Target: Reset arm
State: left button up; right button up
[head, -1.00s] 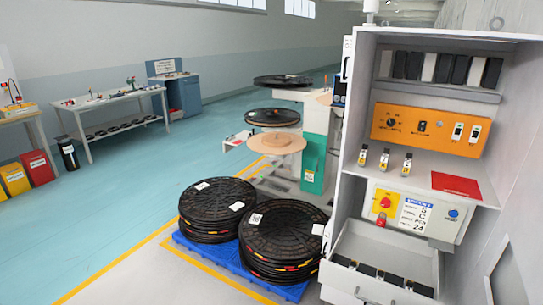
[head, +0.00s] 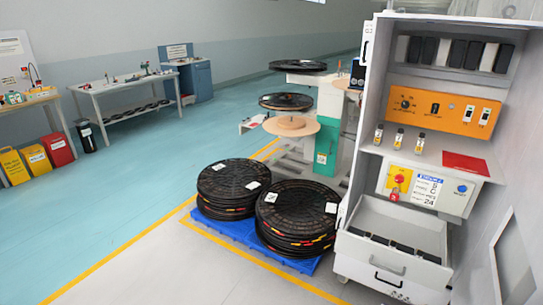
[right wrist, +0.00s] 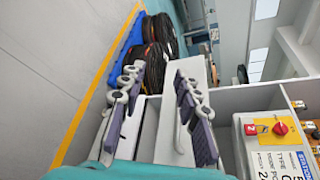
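My right gripper (right wrist: 160,95) shows only in the right wrist view. Its two fingers stand well apart with nothing held between them. Beyond the fingers are pale grey cabinet surfaces, and the control panel (right wrist: 275,140) with its red knob (right wrist: 281,128) lies to the right. In the head view the grey cabinet (head: 368,115) stands at the right, with its drawer (head: 395,265) pulled out. Neither of my arms shows in the head view, and my left gripper is in no frame.
Stacked black reels (head: 295,208) sit on a blue pallet (head: 222,224) left of the cabinet. A rewind machine (head: 327,130) stands behind them. A workbench (head: 122,84) and coloured bins (head: 36,158) are farther left. The floor (head: 120,200) at front left is clear.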

jog(key=w+a+r+n+g+h, duration=0.1)
jog(key=w+a+r+n, duration=0.1)
jog(key=a+r, duration=0.3)
jog(key=w+a+r+n+g+h, duration=0.1)
jog(key=w+a+r+g, duration=0.15)
jog(key=r, duration=0.55)
jog(key=s+a+r+n+g+h, duration=0.1)
jog(key=s+a+r+n+h, duration=0.1)
jog(key=s+a+r+n, duration=0.55)
jog(key=s+a+r+n+h, duration=0.2)
jog(key=s+a, duration=0.3)
jog(key=s, duration=0.5)
jog(key=s+a+r+n+h, duration=0.3)
jog(key=s+a+r, duration=0.1)
jog(key=s, duration=0.7)
jog(key=shift+a+r+n+h, duration=0.2)
jog(key=shift+a+n+h, duration=0.15)
jog(key=shift+a, duration=0.5)
